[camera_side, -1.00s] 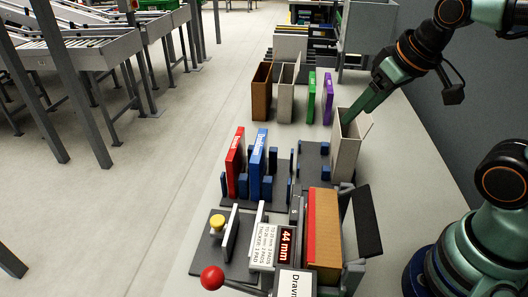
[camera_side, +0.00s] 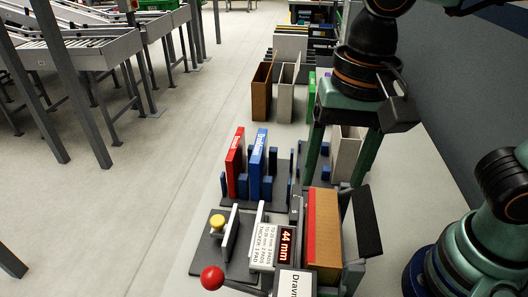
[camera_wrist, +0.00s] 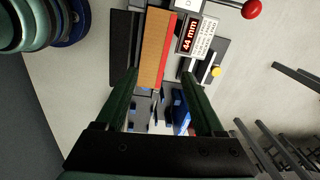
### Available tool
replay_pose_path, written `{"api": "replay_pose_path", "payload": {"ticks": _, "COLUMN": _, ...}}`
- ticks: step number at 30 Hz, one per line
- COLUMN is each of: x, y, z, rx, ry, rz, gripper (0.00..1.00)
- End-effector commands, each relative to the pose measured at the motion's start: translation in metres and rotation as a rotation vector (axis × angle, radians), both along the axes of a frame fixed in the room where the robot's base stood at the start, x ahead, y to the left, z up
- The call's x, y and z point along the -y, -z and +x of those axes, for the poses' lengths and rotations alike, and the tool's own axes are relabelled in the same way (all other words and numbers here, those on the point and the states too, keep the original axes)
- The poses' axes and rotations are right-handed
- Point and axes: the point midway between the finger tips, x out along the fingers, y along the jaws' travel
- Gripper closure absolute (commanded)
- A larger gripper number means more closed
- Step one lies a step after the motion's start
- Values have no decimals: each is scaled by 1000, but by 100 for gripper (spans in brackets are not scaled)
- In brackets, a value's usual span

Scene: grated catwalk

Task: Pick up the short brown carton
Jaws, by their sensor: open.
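A brown, open-topped carton (camera_side: 262,92) stands upright at the back left of the table. A brown block with a red left side (camera_side: 323,230) sits in the measuring fixture at the front; I cannot tell if it is a carton. It also shows in the wrist view (camera_wrist: 152,50). My gripper (camera_side: 333,183) points down with its fingers wide apart and nothing held, just behind and above the block. In the wrist view my gripper (camera_wrist: 160,73) has the block ahead, between the lines of its fingers. The gripper partly hides a pale grey carton (camera_side: 345,152).
The fixture has a display reading 44 mm (camera_side: 286,245), a red ball knob (camera_side: 212,278) and a dark upright plate (camera_side: 366,222). Red (camera_side: 235,160) and blue (camera_side: 258,155) upright items stand in a rack. A grey carton (camera_side: 286,95) and a green item (camera_side: 311,95) stand behind.

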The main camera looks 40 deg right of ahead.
Motion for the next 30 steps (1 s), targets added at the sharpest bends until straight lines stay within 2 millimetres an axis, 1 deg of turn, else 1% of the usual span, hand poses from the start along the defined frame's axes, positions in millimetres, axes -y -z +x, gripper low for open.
{"api": "replay_pose_path", "payload": {"ticks": 1, "x": -8, "y": 0, "z": -8, "rx": -19, "ry": 24, "rz": -12, "gripper": 30}}
{"api": "replay_pose_path", "payload": {"ticks": 3, "x": -14, "y": -1, "z": -15, "rx": -37, "ry": 65, "rz": -25, "gripper": 30}}
{"api": "replay_pose_path", "payload": {"ticks": 8, "x": -20, "y": 3, "z": -23, "rx": -55, "ry": 112, "rz": -43, "gripper": 30}}
{"api": "replay_pose_path", "payload": {"ticks": 11, "x": -19, "y": 16, "z": -23, "rx": -57, "ry": 117, "rz": -45, "gripper": 30}}
{"api": "replay_pose_path", "payload": {"ticks": 15, "x": -19, "y": 41, "z": -23, "rx": -57, "ry": 117, "rz": -46, "gripper": 30}}
{"api": "replay_pose_path", "payload": {"ticks": 18, "x": -19, "y": 55, "z": -22, "rx": -56, "ry": 117, "rz": -44, "gripper": 30}}
{"api": "replay_pose_path", "payload": {"ticks": 21, "x": -19, "y": 64, "z": -22, "rx": -55, "ry": 116, "rz": -43, "gripper": 30}}
{"api": "replay_pose_path", "payload": {"ticks": 26, "x": -18, "y": 73, "z": -21, "rx": -54, "ry": 117, "rz": -42, "gripper": 30}}
{"api": "replay_pose_path", "payload": {"ticks": 30, "x": -14, "y": 93, "z": -19, "rx": -56, "ry": 117, "rz": -44, "gripper": 30}}
